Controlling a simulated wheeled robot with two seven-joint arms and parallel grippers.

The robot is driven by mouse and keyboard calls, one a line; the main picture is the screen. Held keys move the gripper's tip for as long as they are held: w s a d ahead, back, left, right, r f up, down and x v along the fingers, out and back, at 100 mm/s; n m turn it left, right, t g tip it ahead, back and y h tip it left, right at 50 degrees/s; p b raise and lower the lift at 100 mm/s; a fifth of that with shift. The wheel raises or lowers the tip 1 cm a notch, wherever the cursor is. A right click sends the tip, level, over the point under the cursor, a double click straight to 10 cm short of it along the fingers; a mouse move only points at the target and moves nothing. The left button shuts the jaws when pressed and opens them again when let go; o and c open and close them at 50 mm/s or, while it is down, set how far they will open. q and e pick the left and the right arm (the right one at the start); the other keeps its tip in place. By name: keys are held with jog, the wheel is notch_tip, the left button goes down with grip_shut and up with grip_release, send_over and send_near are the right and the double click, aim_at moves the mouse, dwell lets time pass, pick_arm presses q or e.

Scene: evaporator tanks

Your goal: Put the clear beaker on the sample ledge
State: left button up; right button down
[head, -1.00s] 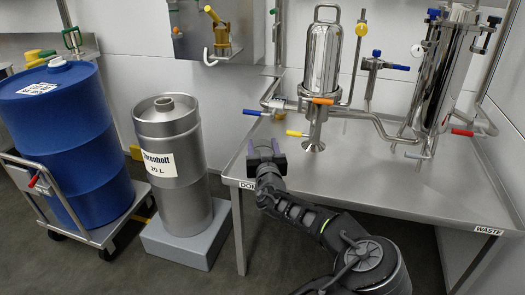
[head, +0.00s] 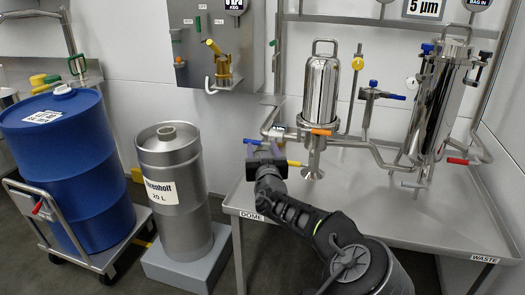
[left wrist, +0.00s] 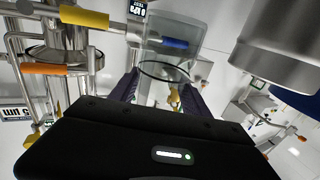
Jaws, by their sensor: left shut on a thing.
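The clear beaker (left wrist: 168,50) is see-through, with a dark ring around it, and sits between the purple fingers in the left wrist view. My left gripper (left wrist: 165,92) is shut on it. In the head view, my left gripper (head: 265,150) is above the left part of the steel table, left of the filter housing, and the beaker can hardly be made out there. I cannot tell which surface is the sample ledge. My right gripper is out of view.
The steel table (head: 350,215) has bare room at its front. The filter housing (head: 321,92) with coloured handles stands close right of my gripper. A steel keg (head: 172,215) and a blue drum (head: 70,150) stand to the left. A wall panel (head: 205,30) carries a yellow-handled tap.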

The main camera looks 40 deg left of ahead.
pick_arm(q)
jog(key=s+d+f+m+t+h, duration=0.1)
jog(key=s+d+m+t+h, duration=0.1)
jog(key=d, duration=1.2)
jog(key=s+d+f+m+t+h, duration=0.1)
jog(key=s+d+f+m+h, duration=0.1)
jog(key=d, duration=1.3)
jog(key=s+m+h, duration=0.1)
jog(key=h, duration=0.1)
jog(key=shift+s+t+h, duration=0.4)
